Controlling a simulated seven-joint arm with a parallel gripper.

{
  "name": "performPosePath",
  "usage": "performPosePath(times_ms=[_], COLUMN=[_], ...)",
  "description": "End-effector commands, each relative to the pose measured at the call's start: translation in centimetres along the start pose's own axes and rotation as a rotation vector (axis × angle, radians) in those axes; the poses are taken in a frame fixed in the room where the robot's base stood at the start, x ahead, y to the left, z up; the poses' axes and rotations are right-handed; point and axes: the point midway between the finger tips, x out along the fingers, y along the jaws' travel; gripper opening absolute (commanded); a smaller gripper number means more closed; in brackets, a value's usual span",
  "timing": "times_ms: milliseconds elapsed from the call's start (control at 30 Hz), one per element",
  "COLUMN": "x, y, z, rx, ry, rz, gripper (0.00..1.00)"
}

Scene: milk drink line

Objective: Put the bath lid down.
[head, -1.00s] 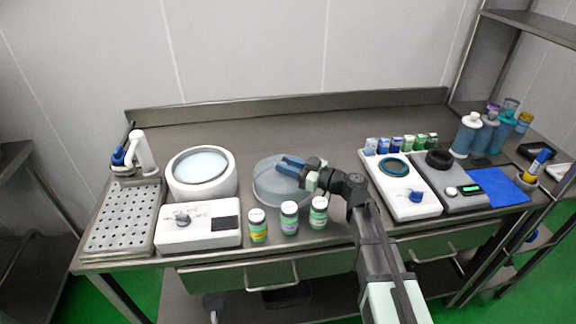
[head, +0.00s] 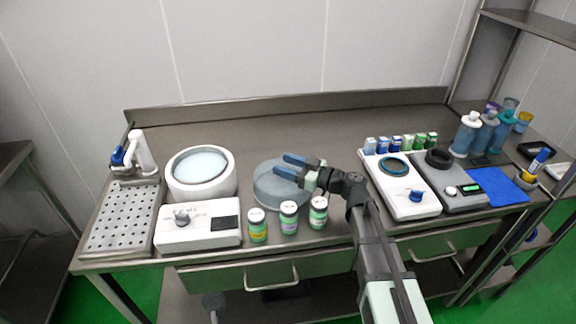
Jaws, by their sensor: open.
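The bath lid (head: 270,192) is a translucent grey-blue round disc. It lies on the steel table, right of the round white bath (head: 203,190), whose pale, water-filled top is uncovered. My gripper (head: 284,167) is open, its two blue fingers spread apart over the lid's upper right part. Nothing shows between the fingers. The lid's knob or handle cannot be made out. Whether the fingers touch the lid cannot be told.
Several green-labelled jars (head: 289,217) stand in front of the lid, close to its near edge. The white control box (head: 198,223) fronts the bath. A white stirrer plate (head: 408,198) stands right of my arm. The table (head: 270,135) behind the lid is clear.

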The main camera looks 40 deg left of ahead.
Motion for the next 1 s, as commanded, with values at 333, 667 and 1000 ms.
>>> performPosePath(times_ms=[333,667,1000], x=[-6.4,-11.0,-12.1], y=[-0.2,0.0,0.0], z=[-0.2,-0.3,-0.4], rx=[0.001,-0.001,-0.001], ry=[0.0,0.002,0.002], rz=[0.001,0.001,-0.001], gripper=[0.55,0.55,0.55])
